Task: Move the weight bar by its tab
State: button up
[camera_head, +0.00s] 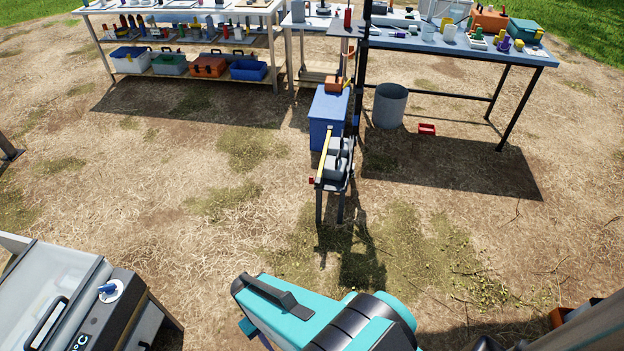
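I cannot pick out the weight bar or its tab with certainty. A narrow dark stand (333,185) in the middle carries dark grey rounded blocks (342,160) and a long thin yellow strip (325,152) along its left side. A small red piece (312,181) is at the stand's near left end. Teal and black parts of my arm fill the bottom centre, well apart from the stand. My gripper's fingertips do not show.
A blue box (327,115) stands behind the narrow stand. Shelves with bins are at the back left. Ground between is open.

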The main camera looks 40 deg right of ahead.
aim_at(318, 178)
jog(key=z, duration=0.05)
jog(key=i, duration=1)
jog(key=u, duration=0.05)
